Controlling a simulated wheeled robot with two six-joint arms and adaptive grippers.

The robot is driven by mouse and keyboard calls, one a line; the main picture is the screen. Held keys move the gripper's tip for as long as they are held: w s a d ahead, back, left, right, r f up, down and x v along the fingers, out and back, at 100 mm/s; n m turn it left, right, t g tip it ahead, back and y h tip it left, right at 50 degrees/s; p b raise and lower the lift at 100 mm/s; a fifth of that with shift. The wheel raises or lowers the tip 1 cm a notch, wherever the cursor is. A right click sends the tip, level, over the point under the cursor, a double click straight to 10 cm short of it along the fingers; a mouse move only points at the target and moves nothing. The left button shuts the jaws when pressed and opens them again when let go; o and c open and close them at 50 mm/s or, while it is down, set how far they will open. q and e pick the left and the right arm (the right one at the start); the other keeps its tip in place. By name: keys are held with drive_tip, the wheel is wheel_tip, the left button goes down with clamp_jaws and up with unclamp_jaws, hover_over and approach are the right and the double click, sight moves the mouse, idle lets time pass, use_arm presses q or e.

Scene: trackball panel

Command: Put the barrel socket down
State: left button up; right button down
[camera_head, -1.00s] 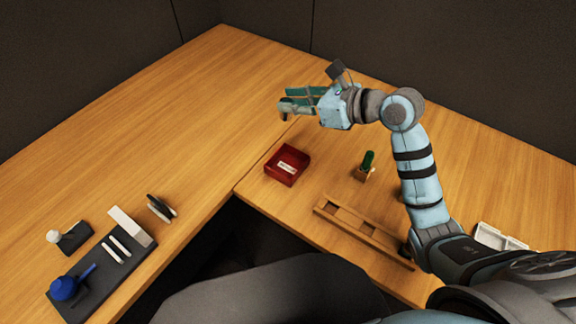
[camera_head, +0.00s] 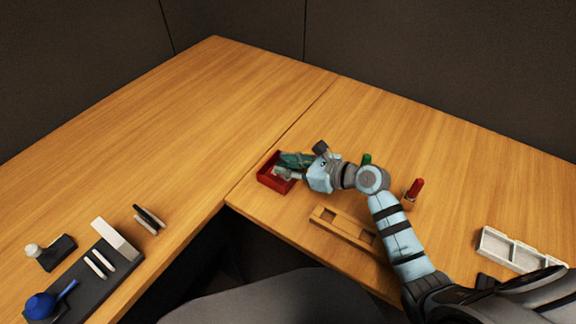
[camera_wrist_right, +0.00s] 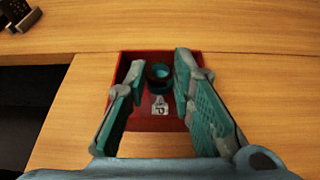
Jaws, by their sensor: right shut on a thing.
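The barrel socket (camera_wrist_right: 159,76) shows in the right wrist view as a dark ring with a teal inside. It sits between the fingertips of my right gripper (camera_wrist_right: 157,72), which is shut on it. Behind it in that view is the red tray (camera_wrist_right: 130,124) with a white label in it. In the head view my right gripper (camera_head: 283,167) is at the red tray (camera_head: 272,184), with its fingertips over the tray's inside. The socket is hidden by the fingers there. I cannot tell whether the socket touches the tray floor. My left gripper is not in view.
A wooden rack (camera_head: 345,226) lies in front of my right arm. A green-handled item (camera_head: 366,160) and a red-handled item (camera_head: 415,189) stand behind it. A white compartment tray (camera_head: 520,250) is at the right. A dark mat (camera_head: 88,285) with a blue item is at the left.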

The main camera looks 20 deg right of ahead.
drive_tip(key=shift+f, duration=0.2)
drive_tip(key=c, duration=1.4)
unclamp_jaws()
drive_tip(key=shift+r, duration=0.1)
drive_tip(key=shift+o, duration=0.2)
drive_tip(key=shift+r, duration=0.2)
drive_tip(key=p+v, duration=0.1)
drive_tip(key=v, duration=1.1)
drive_tip(key=shift+r, duration=0.1)
